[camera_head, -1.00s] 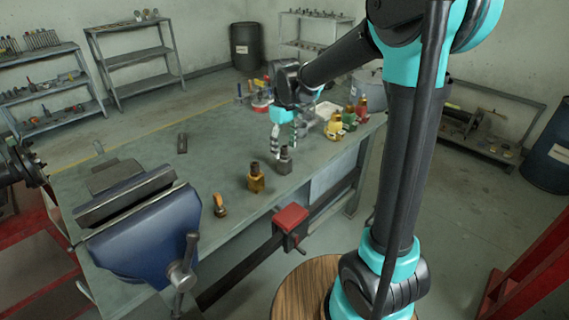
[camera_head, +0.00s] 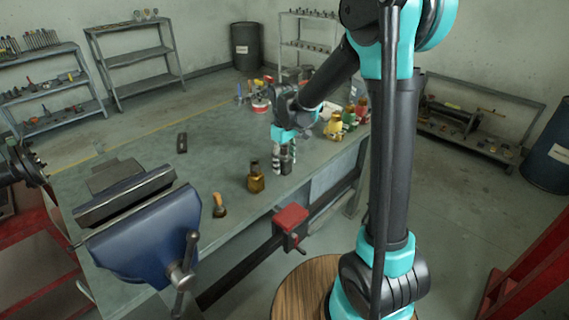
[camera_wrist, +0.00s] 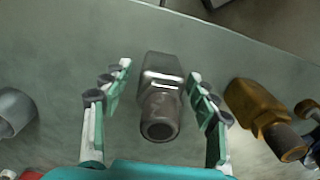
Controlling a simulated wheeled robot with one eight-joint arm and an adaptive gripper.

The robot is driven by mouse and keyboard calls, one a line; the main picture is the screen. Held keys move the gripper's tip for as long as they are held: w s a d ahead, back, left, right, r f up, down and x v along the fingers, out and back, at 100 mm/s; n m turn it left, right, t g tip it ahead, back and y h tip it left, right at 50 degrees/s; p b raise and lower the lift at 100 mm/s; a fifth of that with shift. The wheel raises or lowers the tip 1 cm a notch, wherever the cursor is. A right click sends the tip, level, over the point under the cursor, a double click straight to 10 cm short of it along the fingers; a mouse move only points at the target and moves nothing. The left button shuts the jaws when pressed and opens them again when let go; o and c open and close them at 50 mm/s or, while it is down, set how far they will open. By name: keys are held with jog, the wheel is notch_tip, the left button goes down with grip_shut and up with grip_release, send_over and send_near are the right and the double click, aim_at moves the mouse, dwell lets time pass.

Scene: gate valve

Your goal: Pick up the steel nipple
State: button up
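The steel nipple (camera_wrist: 161,95), a grey metal fitting with a block-like body and a round open end, stands on the bench in the middle of the wrist view. My gripper (camera_wrist: 160,72) is open, with one finger on each side of the nipple and a visible gap on both sides. In the head view my gripper (camera_head: 284,162) points down at the bench, and its fingers mostly hide the nipple.
A brass fitting (camera_wrist: 258,110) stands close to the right finger in the wrist view; it also shows in the head view (camera_head: 256,179). A grey cylindrical part (camera_wrist: 14,112) lies at the left. A blue vise (camera_head: 150,235) is mounted at the bench's near left.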

grip_shut()
jog(key=shift+r, duration=0.1)
dwell(0.3)
